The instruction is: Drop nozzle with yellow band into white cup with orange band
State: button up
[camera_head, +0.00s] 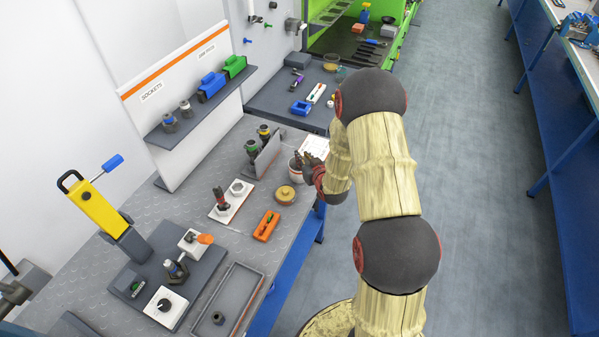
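My gripper (304,163) is at the far right edge of the grey workbench, at the rim of a white cup (295,174). The fingers are small and dark here, so I cannot tell whether they are open or shut, or whether they hold anything. The cup stands upright, partly hidden by my gripper; I cannot make out an orange band on it.
A grey tray (236,300) is at the front.

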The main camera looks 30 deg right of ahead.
jog(key=o, duration=0.3)
jog(key=v, duration=1.2)
dwell(0.3)
